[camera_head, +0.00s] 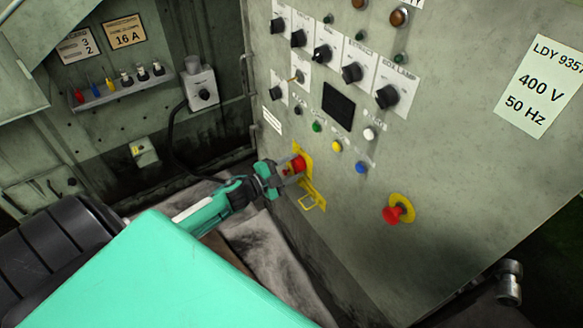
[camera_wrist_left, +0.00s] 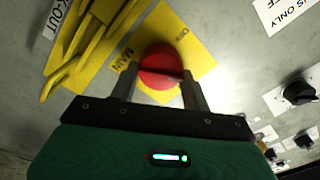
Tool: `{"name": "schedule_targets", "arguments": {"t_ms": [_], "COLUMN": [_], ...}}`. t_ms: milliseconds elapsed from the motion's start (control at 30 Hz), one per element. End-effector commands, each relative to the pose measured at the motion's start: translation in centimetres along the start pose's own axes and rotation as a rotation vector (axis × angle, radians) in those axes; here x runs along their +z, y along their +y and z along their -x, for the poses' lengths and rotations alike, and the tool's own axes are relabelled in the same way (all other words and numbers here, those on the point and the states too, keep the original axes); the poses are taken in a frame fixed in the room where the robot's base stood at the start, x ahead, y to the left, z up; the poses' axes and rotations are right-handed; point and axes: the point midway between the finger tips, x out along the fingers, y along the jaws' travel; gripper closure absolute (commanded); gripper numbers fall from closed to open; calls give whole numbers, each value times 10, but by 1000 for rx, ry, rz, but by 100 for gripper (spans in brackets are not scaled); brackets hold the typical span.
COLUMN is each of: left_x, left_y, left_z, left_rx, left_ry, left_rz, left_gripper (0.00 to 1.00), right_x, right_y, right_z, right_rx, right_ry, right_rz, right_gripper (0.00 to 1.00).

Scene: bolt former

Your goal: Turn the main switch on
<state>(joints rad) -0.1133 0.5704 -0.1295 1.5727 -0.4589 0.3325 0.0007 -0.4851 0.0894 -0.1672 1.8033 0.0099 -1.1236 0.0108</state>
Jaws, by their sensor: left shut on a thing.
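The main switch (camera_head: 298,163) is a red knob on a yellow plate on the grey control panel. In the left wrist view, the red knob (camera_wrist_left: 161,66) sits between my two fingers, with "MAIN" printed on the yellow plate (camera_wrist_left: 200,72) beside it. My left gripper (camera_head: 290,170) is shut on the knob, one finger on each side; it also fills the lower part of the left wrist view (camera_wrist_left: 160,88). The knob's lower part is hidden by the gripper. My right gripper is in neither view.
A yellow lock-out hasp (camera_head: 312,198) hangs just below the switch. A red emergency button (camera_head: 398,210) sits to the lower right. Black rotary knobs (camera_head: 387,96) and small coloured buttons (camera_head: 337,146) are above. A side wall with a rack of tools (camera_head: 120,88) stands at left.

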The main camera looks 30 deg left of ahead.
Motion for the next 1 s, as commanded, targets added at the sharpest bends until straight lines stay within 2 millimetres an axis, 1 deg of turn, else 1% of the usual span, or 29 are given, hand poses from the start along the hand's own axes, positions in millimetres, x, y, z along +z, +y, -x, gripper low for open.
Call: {"name": "schedule_targets", "arguments": {"t_ms": [133, 233, 533, 733, 1000], "left_x": [0, 0, 1, 1, 1], "left_y": [2, 3, 4, 4, 4], "left_z": [0, 0, 0, 0, 0], "left_rx": [0, 0, 0, 1, 1], "left_ry": [0, 1, 0, 0, 1], "left_rz": [-139, -229, -453, -544, -595], "left_gripper": [75, 75, 75, 75, 75], "right_x": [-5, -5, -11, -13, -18], "right_y": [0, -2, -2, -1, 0], "right_z": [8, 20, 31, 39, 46], "right_rx": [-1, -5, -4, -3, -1], "right_ry": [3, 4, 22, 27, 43], "right_rz": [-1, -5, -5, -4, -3], "right_gripper": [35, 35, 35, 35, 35]}}
